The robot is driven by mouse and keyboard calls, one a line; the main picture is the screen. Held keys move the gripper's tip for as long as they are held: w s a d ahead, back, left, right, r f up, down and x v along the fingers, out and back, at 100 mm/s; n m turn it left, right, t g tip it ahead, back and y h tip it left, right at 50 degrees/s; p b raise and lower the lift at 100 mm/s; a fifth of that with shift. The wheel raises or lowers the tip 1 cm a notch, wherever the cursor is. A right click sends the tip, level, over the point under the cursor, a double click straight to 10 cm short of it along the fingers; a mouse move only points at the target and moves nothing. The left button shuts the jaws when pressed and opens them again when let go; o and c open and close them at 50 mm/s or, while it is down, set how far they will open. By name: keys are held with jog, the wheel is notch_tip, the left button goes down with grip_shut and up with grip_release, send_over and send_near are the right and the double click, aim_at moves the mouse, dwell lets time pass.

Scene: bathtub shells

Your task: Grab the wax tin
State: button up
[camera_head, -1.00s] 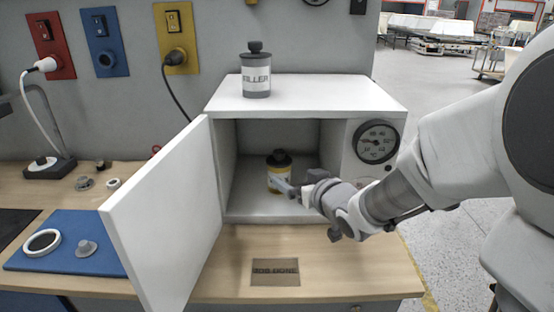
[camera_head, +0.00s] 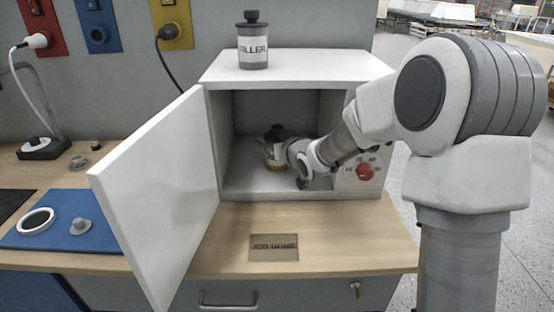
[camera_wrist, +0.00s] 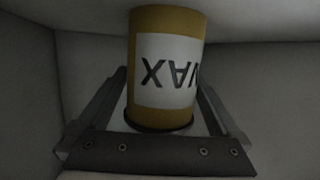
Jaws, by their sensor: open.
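The wax tin (camera_wrist: 165,70) is a yellow cylinder with a white label reading WAX and a dark base; it appears upside down in the wrist view. In the head view the tin (camera_head: 272,155), with its dark lid, stands inside the open white cabinet (camera_head: 290,68), partly hidden by my arm. My gripper (camera_wrist: 160,105) is open, with one finger on each side of the tin. I cannot tell whether either finger touches it. In the head view my gripper is largely hidden by my wrist at the tin.
The cabinet door (camera_head: 160,190) stands open to the left. A grey FILLER tin (camera_head: 253,45) is on the cabinet top. A red knob (camera_head: 365,172) is on the cabinet's right front. A plate (camera_head: 273,247) lies on the bench in front. A blue mat (camera_head: 75,240) holds a ring and a small part.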

jog(key=shift+w+a+f, duration=0.15)
jog(key=shift+w+a, duration=0.05)
jog(key=shift+w, duration=0.2)
grip_shut()
